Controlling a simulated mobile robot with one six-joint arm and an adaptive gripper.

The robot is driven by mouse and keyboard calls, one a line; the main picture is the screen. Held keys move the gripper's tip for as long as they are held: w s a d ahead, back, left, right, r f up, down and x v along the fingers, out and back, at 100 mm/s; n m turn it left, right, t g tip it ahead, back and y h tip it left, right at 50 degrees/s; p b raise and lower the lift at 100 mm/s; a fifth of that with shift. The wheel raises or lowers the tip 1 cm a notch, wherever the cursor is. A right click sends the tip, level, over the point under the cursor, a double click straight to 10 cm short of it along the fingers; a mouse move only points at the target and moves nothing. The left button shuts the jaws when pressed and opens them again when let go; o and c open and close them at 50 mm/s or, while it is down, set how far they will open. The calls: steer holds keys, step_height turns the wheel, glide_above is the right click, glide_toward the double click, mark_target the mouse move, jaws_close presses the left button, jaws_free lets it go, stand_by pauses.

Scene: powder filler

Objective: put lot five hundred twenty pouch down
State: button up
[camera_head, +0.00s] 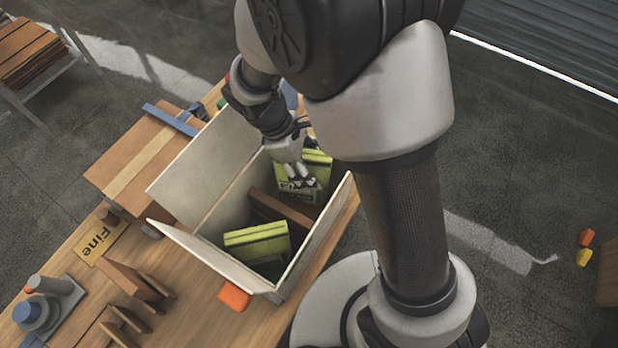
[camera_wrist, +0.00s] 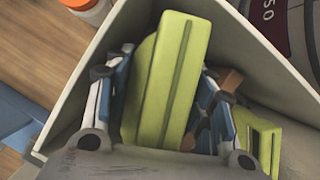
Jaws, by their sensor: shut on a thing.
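My gripper (camera_head: 297,177) reaches down into the far end of an open pale box (camera_head: 216,165). It is shut on a yellow-green pouch (camera_head: 318,158), which stands roughly upright inside the box. In the wrist view the pouch (camera_wrist: 167,80) lies between the two blue-and-white fingers, close to the box wall (camera_wrist: 122,30). I cannot tell whether it touches the box floor. No lot number is readable on it. A second yellow-green pouch (camera_head: 257,243) sits in the near part of the box, and part of it also shows in the wrist view (camera_wrist: 266,142).
A brown divider (camera_head: 279,212) lies between the two pouches. The box flaps stand open. On the wooden table (camera_head: 195,316) are a "Fine" sign (camera_head: 101,236), brown boards (camera_head: 132,283), an orange piece (camera_head: 234,296) and a closed carton (camera_head: 140,160).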

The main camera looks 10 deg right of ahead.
steer(key=shift+f+b, duration=0.7)
steer(key=shift+f, duration=1.9)
steer(key=shift+f, duration=0.15)
steer(key=o, duration=1)
steer(key=p+v, duration=0.4)
steer(key=v, duration=0.8)
